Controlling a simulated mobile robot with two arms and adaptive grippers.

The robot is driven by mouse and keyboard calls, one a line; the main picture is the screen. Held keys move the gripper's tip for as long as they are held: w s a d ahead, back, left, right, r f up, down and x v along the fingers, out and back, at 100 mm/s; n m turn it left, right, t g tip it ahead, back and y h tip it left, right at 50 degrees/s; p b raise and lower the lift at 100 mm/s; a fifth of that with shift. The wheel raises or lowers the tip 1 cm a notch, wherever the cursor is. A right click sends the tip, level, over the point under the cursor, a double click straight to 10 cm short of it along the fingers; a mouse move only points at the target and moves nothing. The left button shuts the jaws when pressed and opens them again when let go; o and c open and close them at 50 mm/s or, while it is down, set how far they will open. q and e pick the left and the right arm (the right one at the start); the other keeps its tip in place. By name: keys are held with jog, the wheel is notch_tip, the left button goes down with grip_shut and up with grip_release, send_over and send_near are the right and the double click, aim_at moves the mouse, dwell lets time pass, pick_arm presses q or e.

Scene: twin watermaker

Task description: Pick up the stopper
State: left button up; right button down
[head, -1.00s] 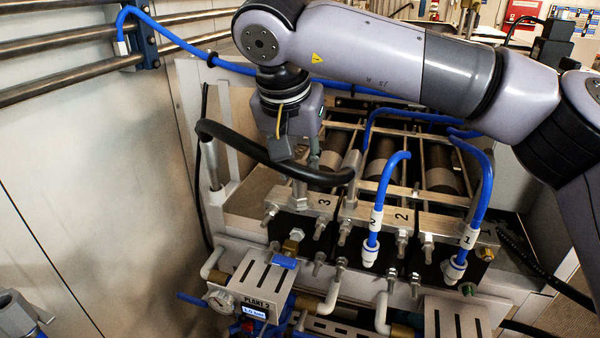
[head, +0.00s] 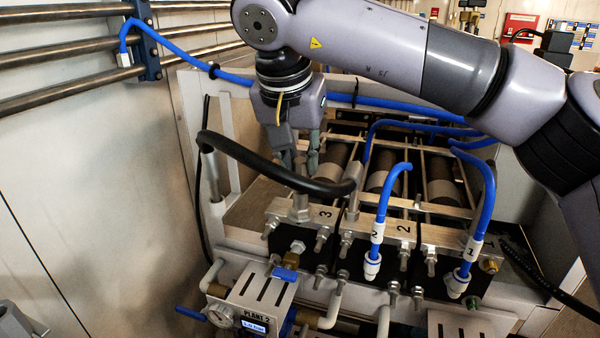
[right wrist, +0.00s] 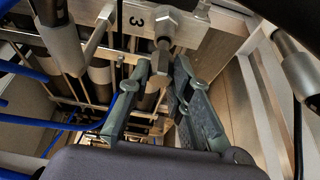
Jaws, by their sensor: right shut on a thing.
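My right gripper (head: 298,168) comes down from above onto the block marked 3. The right wrist view shows its two grey-green fingers (right wrist: 163,72) shut on the stopper (right wrist: 157,79), a small metal piece between the tips. The stopper is in line with a metal stem and hex fitting (right wrist: 168,25) on block 3. In the head view this fitting (head: 301,208) stands upright just below the fingers; the stopper itself is mostly hidden there by the fingers and a black hose. I cannot tell whether the stopper is still seated in the fitting. My left gripper is not in view.
The thick black hose (head: 262,172) arches in front of my right gripper. Blue hoses (head: 388,195) rise from blocks 2 and 1 to the right. A PLANT 2 box (head: 252,300) with a gauge sits in front. White frame walls and pipes (head: 80,50) stand at the left.

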jog(key=s+a+b, duration=0.2)
jog(key=s, duration=0.6)
jog(key=s+a+r+b, duration=0.1)
jog(key=s+a+b, duration=0.2)
jog(key=s, duration=0.6)
jog(key=shift+s+a, duration=0.15)
jog(key=shift+a, duration=0.15)
jog(key=c, duration=1.9)
grip_release()
jog(key=shift+c, duration=0.2)
grip_shut()
jog(key=shift+r, duration=0.1)
jog(key=shift+r+p, duration=0.8)
jog(key=shift+p, duration=0.3)
